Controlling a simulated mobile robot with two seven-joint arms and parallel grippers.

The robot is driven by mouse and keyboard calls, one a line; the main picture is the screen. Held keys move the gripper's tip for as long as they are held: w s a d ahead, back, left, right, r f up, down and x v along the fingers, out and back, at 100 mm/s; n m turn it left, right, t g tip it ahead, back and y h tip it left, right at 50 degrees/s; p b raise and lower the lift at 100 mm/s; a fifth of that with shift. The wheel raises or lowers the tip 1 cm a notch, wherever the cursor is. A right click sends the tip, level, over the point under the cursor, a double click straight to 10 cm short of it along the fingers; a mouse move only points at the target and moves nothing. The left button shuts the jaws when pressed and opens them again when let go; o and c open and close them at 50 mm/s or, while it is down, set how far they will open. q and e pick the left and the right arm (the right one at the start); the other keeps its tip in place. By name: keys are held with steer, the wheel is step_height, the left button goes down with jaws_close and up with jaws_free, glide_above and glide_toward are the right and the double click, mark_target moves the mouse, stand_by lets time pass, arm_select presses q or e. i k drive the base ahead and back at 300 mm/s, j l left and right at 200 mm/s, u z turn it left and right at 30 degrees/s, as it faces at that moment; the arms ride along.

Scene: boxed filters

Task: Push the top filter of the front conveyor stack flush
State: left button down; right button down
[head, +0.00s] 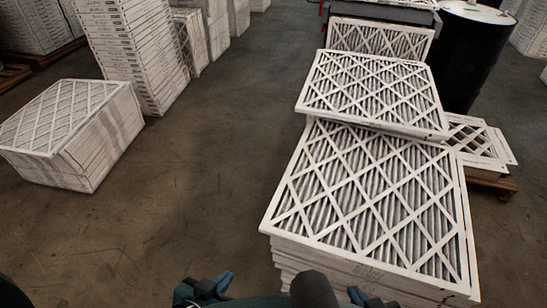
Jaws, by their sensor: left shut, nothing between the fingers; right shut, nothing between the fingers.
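The nearest filter stack stands at right in the head view, with a white lattice-faced top filter (372,195) over grey pleats. The layers below it (345,272) show uneven edges at the near left. Another top filter (372,90) lies just behind, its near edge overlapping the far edge of the nearest one in the picture; I cannot tell if they touch. No conveyor surface is clearly visible. My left gripper (212,287), with blue fingertips, is shut at the bottom edge, left of the stack. My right gripper (365,298) is shut at the bottom edge, before the stack's near side, mostly cut off.
A further filter (382,38) stands behind, beside a black drum (470,50). More filters (478,142) lie on a pallet at right. A low filter stack (75,135) and a tall stack (135,50) stand at left. The floor (215,170) between is clear.

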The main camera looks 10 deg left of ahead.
mark_target(388, 203)
steer(key=i+j, duration=0.15)
steer(key=j, duration=0.2)
steer(key=i+j+z, duration=0.1)
steer(key=j, duration=0.25)
steer(key=i+j+z, duration=0.1)
steer(key=i+j, duration=0.25)
steer(key=j, duration=0.35)
steer(key=i+j+z, duration=0.1)
steer(key=j, duration=0.3)
steer(key=i+j, duration=0.2)
steer(key=j, duration=0.15)
steer(key=i+j+z, duration=0.15)
steer(key=j, duration=0.25)
